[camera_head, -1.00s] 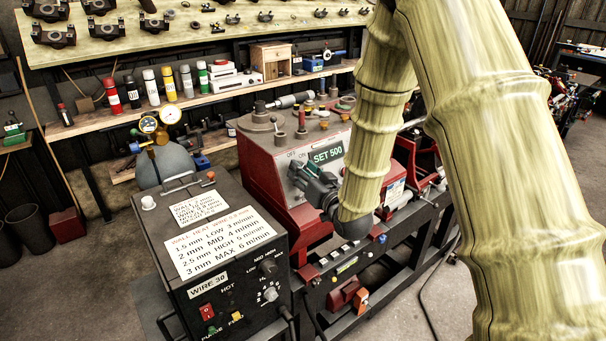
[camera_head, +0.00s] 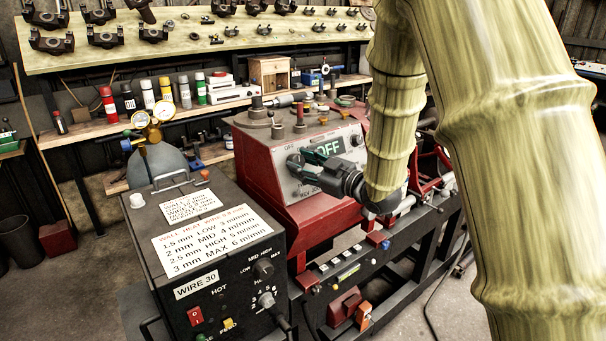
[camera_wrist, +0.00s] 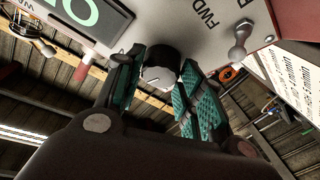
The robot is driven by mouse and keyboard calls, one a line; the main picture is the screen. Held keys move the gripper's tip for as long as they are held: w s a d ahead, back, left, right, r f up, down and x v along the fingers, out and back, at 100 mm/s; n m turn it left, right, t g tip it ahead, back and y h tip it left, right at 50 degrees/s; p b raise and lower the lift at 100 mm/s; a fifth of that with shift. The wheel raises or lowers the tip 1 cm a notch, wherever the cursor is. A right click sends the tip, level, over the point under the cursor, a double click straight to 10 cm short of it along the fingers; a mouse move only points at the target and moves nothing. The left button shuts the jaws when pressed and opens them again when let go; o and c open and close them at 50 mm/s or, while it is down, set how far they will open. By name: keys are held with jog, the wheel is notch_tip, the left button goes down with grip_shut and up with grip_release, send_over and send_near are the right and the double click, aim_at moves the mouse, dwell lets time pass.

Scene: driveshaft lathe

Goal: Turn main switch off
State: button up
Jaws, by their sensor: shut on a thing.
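The red machine's grey control panel (camera_head: 296,184) has a display (camera_head: 328,149) reading OFF. My gripper (camera_head: 304,159) is at the panel, just left of and below the display. In the wrist view, my gripper's green-padded fingers (camera_wrist: 160,78) are on either side of a round black knob with a grey face and a white mark (camera_wrist: 159,70), and are shut on it. The fingers and wrist hide the knob in the head view. I cannot read a label for this knob.
A small lever (camera_wrist: 240,42) stands beside the FWD lettering in the wrist view. A black WIRE 30 box (camera_head: 215,275) with a red switch stands at front left. A gas bottle with gauges (camera_head: 160,165) is behind it. Shelves of cans and parts line the back.

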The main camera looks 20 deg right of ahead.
jog(key=shift+n+g+y+b, duration=0.45)
jog(key=shift+n+b, duration=0.2)
jog(key=shift+n, duration=0.75)
jog(key=shift+d+r, duration=0.1)
jog(key=o, duration=1)
jog(key=v, duration=1.2)
jog(key=shift+r, duration=0.1)
jog(key=shift+w, duration=0.1)
